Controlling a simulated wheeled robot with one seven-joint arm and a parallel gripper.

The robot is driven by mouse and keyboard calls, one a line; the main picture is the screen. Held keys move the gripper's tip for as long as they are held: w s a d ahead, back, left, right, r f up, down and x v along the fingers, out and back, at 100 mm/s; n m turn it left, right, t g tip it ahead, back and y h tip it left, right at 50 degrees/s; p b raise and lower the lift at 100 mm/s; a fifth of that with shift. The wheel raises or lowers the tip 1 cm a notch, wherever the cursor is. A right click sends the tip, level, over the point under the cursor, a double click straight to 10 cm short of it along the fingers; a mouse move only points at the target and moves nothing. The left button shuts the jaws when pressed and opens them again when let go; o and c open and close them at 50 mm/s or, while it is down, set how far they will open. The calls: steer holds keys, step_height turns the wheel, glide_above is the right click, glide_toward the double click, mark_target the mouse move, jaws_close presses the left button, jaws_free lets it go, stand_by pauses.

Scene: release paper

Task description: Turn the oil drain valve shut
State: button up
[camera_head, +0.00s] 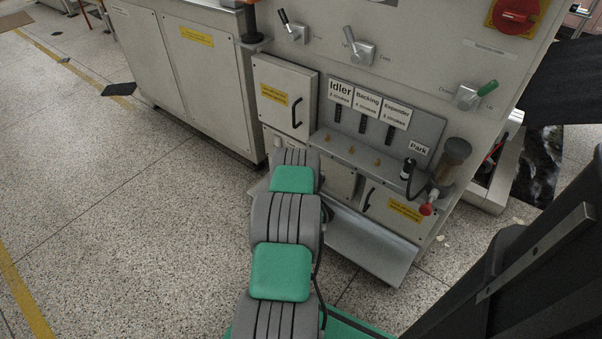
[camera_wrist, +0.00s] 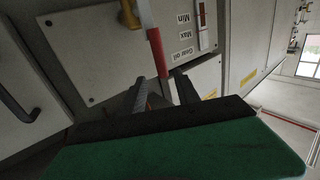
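In the wrist view, a lever (camera_wrist: 156,50) with a pale upper part and a red sleeve hangs down the front of a grey panel labelled "Gear oil", "Max" and "Min". It looks like the oil drain valve's handle. A brass fitting (camera_wrist: 129,14) sits on the panel to its left. My gripper (camera_wrist: 162,78) is open, with one dark finger on each side of the lever's red lower end. I cannot tell whether either finger touches it. In the head view, my arm hides the gripper and the valve.
A sight gauge (camera_wrist: 202,20) is right of the lever. A black door handle (camera_wrist: 18,105) is at the left. In the head view, a machine cabinet has a tool panel (camera_head: 375,135) and a red knob (camera_head: 426,209).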

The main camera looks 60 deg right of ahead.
steer(key=x, duration=0.2)
steer(key=b+x, duration=0.1)
steer(key=x, duration=0.2)
steer(key=shift+w+a+f, duration=0.1)
steer(key=shift+w, duration=0.2)
steer(key=shift+x, duration=1.2)
jaws_close()
